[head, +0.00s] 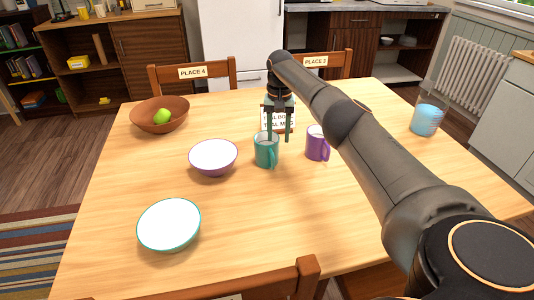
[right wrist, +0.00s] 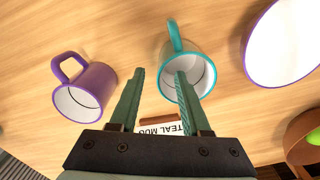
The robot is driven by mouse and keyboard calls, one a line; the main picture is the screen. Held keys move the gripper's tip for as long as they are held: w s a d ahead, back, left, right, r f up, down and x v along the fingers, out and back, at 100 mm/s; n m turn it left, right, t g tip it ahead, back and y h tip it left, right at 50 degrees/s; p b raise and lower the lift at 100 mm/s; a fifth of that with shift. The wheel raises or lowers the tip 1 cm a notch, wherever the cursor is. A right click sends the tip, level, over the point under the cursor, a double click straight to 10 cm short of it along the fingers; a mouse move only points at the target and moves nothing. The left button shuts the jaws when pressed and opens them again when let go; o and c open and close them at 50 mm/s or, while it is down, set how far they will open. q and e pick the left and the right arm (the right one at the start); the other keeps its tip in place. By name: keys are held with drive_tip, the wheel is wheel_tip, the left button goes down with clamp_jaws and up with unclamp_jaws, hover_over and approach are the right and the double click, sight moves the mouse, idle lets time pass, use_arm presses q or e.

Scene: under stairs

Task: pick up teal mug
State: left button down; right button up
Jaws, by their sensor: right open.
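The teal mug (head: 266,154) stands upright on the wooden table, in front of a small card. In the right wrist view the teal mug (right wrist: 205,72) shows its white inside, with its handle pointing to the top of the picture. My right gripper (head: 279,139) is open and empty, pointing down at the mug's far right side. In the right wrist view one finger of the gripper (right wrist: 160,72) overlaps the mug's opening; the other is over the gap towards the purple mug. I cannot tell whether a finger touches the mug. My left gripper is not in view.
A purple mug (head: 316,145) stands close on the right, a purple bowl (head: 213,170) on the left. A teal-rimmed bowl (head: 169,224) lies nearer, a brown bowl (head: 150,121) with green fruit at the back left. A blue-filled container (head: 426,119) stands far right. Chairs surround the table.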

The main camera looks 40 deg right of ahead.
sight(277, 162)
wheel_tip(277, 162, down, 6)
drive_tip(key=shift+r+b, duration=0.1)
drive_tip(key=shift+b, duration=0.55)
clamp_jaws()
idle(0.9)
